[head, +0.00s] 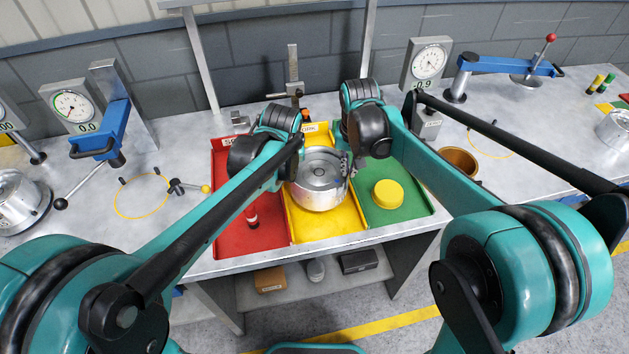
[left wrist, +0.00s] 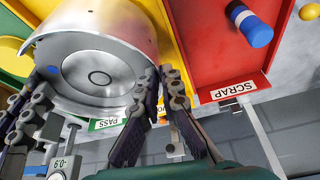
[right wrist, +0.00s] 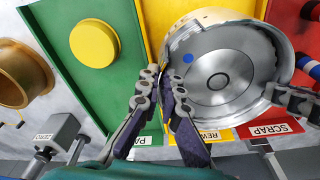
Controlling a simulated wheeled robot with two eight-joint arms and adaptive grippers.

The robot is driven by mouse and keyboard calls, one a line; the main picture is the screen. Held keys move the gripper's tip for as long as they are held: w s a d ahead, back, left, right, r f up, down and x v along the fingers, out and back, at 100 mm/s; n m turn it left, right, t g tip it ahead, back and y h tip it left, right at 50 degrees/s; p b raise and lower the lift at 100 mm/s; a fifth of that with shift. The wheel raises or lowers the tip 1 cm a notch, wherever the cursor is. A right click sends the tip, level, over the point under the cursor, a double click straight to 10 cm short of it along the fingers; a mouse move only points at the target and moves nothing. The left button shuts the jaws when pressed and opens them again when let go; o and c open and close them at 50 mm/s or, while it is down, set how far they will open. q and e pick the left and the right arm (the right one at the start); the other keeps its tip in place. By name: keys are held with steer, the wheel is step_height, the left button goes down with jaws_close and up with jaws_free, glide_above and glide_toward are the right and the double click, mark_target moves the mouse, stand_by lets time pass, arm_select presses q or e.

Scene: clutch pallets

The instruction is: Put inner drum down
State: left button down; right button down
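The inner drum (head: 318,187), a silver round drum with a flat face and a blue dot, is over the yellow middle tray (head: 322,226). It also shows in the left wrist view (left wrist: 95,75) and the right wrist view (right wrist: 215,75). My left gripper (left wrist: 161,78) has its fingers closed on either side of the drum's rim. My right gripper (right wrist: 160,82) has its fingers on either side of the opposite rim. In the head view the right gripper (head: 352,162) is at the drum's right side; my left arm mostly hides the left one. I cannot tell whether the drum touches the tray.
The green tray (head: 405,207), right, holds a yellow disc (head: 388,193). A height gauge (head: 293,80) stands behind.

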arm_select(q)
steer(key=shift+f, duration=0.1)
arm_select(e)
steer(key=shift+f, duration=0.1)
